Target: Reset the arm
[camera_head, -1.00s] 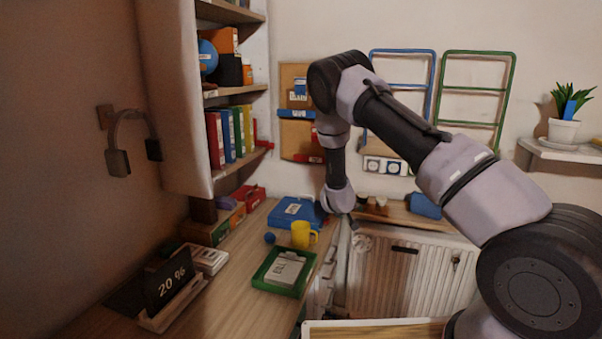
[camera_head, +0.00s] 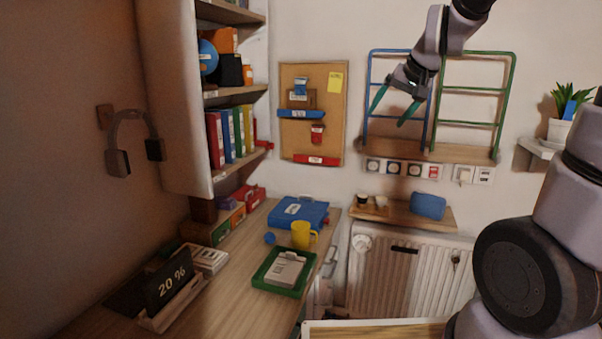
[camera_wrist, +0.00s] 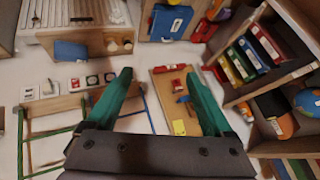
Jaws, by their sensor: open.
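My gripper (camera_head: 391,108) is raised high in front of the wall. In the head view it shows before the blue rack (camera_head: 371,83), with its two green fingers spread apart and pointing down. In the wrist view the gripper (camera_wrist: 160,80) is open with nothing between its fingers. The cork board (camera_wrist: 163,88) lies beyond the fingers there, and it is left of my gripper in the head view. Part of my arm runs out of the top of the head view.
The desk (camera_head: 228,298) holds a green tray (camera_head: 266,279), a yellow mug (camera_head: 302,235), a blue case (camera_head: 298,213) and a sign (camera_head: 168,280). A bookshelf (camera_head: 236,92) stands at left. A radiator (camera_head: 385,275), a small shelf (camera_head: 398,215) and a green rack (camera_head: 514,85) are along the wall.

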